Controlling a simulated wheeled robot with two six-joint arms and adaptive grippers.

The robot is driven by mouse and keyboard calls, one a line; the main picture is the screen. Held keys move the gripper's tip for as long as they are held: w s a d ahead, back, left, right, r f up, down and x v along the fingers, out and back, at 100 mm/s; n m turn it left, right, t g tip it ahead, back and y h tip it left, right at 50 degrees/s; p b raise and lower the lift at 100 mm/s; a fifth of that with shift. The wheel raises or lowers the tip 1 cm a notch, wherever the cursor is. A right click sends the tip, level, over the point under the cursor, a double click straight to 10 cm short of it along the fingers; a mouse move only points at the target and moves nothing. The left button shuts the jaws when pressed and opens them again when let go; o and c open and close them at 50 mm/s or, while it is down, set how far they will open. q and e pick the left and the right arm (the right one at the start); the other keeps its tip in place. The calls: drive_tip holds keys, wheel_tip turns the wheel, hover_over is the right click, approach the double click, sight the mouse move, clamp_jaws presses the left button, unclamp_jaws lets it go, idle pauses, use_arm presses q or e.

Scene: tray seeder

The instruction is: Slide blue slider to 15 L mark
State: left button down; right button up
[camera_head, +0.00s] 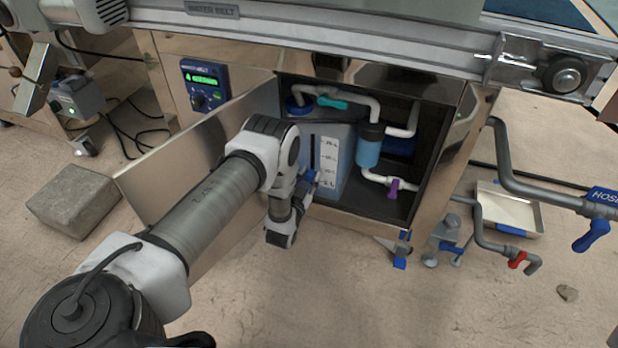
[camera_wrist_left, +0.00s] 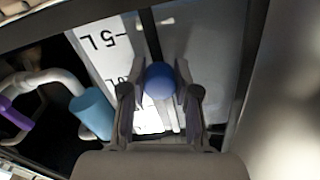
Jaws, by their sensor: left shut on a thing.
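The blue slider shows as a round blue knob (camera_wrist_left: 160,80) in the left wrist view, and as a small blue spot (camera_head: 310,176) in the head view. My left gripper (camera_wrist_left: 160,95) is shut on it, with one finger on each side. The knob sits by a dark vertical slot (camera_wrist_left: 150,38) beside a white scale strip (camera_head: 331,152) on the grey tank (camera_head: 348,160). In the head view the knob is near the strip's lower marks. The wrist view shows a label ending in "5 L" (camera_wrist_left: 102,40) and part of another; the exact reading is unclear. My right gripper is not in view.
The tank stands in an open cabinet (camera_head: 432,160) with white pipes, a blue filter (camera_head: 368,152) and a purple-handled valve (camera_head: 393,188). The open metal door (camera_head: 150,172) lies left of my arm. A concrete block (camera_head: 72,200) is on the floor.

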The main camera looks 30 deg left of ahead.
sight(313, 154)
use_arm(q)
wheel_tip(313, 154, up, 7)
drive_tip(key=p, duration=0.4)
drive_tip(key=shift+f, duration=0.25)
drive_tip(key=c, duration=0.8)
unclamp_jaws()
drive_tip(key=shift+c, duration=0.2)
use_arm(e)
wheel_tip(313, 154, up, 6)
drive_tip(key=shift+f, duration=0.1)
use_arm(q)
drive_tip(key=v, duration=1.2)
drive_tip(key=shift+f, duration=0.15)
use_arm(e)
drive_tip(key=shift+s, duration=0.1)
